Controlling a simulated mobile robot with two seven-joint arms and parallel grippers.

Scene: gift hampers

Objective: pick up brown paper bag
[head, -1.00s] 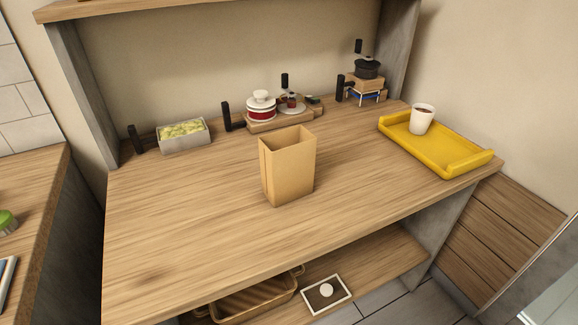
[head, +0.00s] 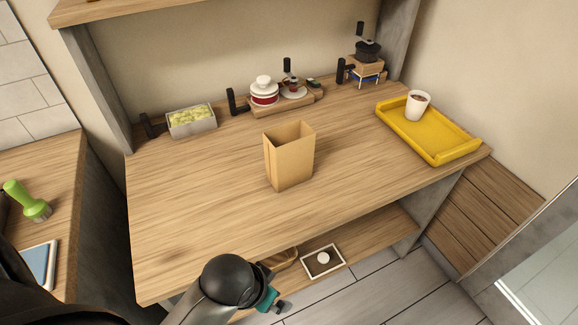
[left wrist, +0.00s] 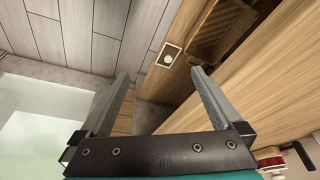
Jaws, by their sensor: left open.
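The brown paper bag (head: 289,160) stands upright and open-topped near the middle of the wooden table in the head view. My left arm comes in at the bottom of the head view, below and in front of the table's front edge, well apart from the bag. Its fingers are not clear there. In the left wrist view my left gripper (left wrist: 160,92) is open, its two fingers wide apart with nothing between them. The bag does not show in the left wrist view. My right gripper is not in view.
A yellow tray (head: 460,151) with a white cup (head: 417,105) is at the table's right. A box of greenery (head: 191,122), a red-and-white pot (head: 264,92) and a stacked stand (head: 366,70) line the back. A shelf above and lower shelf frame the table. The table around the bag is clear.

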